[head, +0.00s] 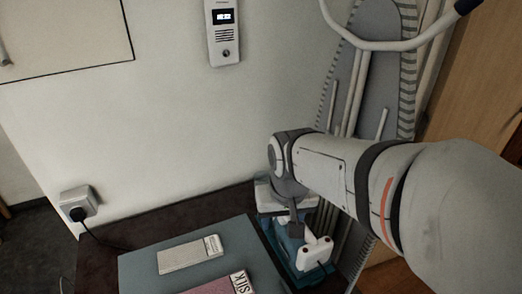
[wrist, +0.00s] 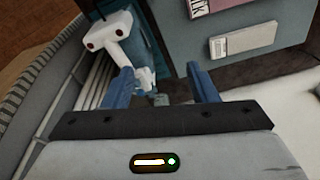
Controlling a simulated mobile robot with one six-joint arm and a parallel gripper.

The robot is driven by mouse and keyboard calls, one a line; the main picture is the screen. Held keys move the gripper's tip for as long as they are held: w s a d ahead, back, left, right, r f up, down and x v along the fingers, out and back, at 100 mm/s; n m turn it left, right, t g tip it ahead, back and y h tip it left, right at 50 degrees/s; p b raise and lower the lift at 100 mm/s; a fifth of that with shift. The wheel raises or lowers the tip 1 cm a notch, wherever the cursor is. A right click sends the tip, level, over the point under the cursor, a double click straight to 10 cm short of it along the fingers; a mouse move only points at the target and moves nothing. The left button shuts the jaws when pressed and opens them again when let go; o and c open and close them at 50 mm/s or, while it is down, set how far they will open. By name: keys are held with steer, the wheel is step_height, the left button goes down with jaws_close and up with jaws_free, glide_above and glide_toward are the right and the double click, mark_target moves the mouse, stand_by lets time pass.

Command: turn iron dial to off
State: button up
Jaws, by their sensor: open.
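The iron is a teal and white appliance (head: 308,254) standing at the right end of the dark surface in the head view, partly hidden by my arm. A small white and grey piece shows between the fingers. In the head view my gripper is mostly hidden behind my wrist.
A blue-grey board (head: 140,266) carries a light box (head: 190,254) and a pink SILK box (head: 222,284), left of the iron. A folded ironing board (head: 375,70) leans behind my arm. A wall socket (head: 78,203) holds a plug with a black cord.

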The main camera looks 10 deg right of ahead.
steer(key=w+d+f+m+p, duration=0.1)
steer(key=w+d+m, duration=0.1)
steer(key=w+d, duration=0.1)
steer(key=w+d+f+m+g+p, duration=0.1)
steer(key=w+d+f+m+p, duration=0.1)
steer(key=w, duration=0.4)
steer(key=w+d+f+m+g+p, duration=0.1)
steer(key=w+d, duration=0.2)
steer(key=w, duration=0.2)
steer(key=shift+w+d+f+m, duration=0.2)
steer(key=shift+d+f+m, duration=0.1)
steer(key=shift+f+m, duration=0.1)
steer(key=shift+w+d+f, duration=0.25)
steer(key=shift+f, duration=0.3)
step_height(320, 180, down, 7)
steer(key=shift+f+p, duration=0.15)
steer(key=shift+p, duration=0.35)
